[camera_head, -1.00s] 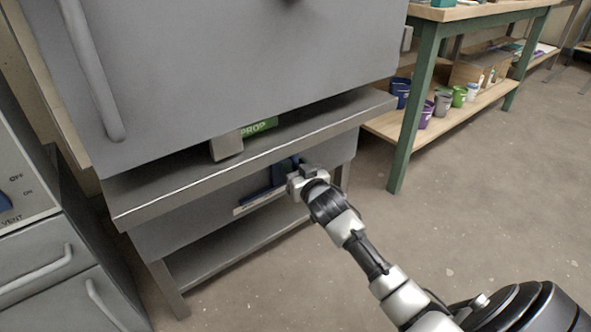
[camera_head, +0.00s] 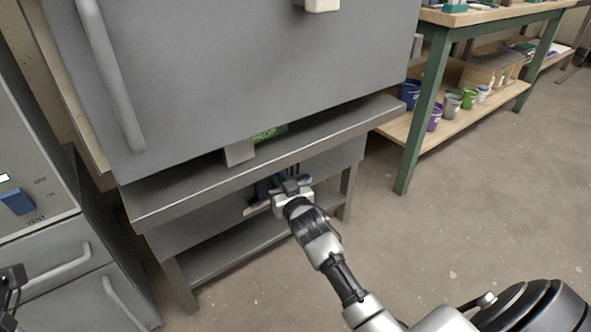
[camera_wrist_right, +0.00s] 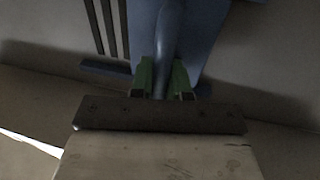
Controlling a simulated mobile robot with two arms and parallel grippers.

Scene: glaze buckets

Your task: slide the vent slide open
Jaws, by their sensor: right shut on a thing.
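The vent slide (camera_head: 266,186) is a blue plate on the grey front panel under the kiln's shelf. My right gripper (camera_head: 290,186) is at it and partly covers it in the head view. In the right wrist view the blue plate (camera_wrist_right: 205,35) has an upright blue handle (camera_wrist_right: 170,45). The green fingertips of my right gripper (camera_wrist_right: 163,80) are shut on this handle from both sides. Several dark vent slots (camera_wrist_right: 105,25) show uncovered beside the plate. A dark part at the left edge of the head view may be my left gripper (camera_head: 12,284); its jaws cannot be made out.
The grey kiln body (camera_head: 250,80) and its shelf edge (camera_head: 270,160) overhang the slide. A green PROP block (camera_head: 268,134) lies under the kiln. A control cabinet (camera_head: 40,225) stands at left. A green-legged bench (camera_head: 420,120) with buckets stands at right. The floor between is clear.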

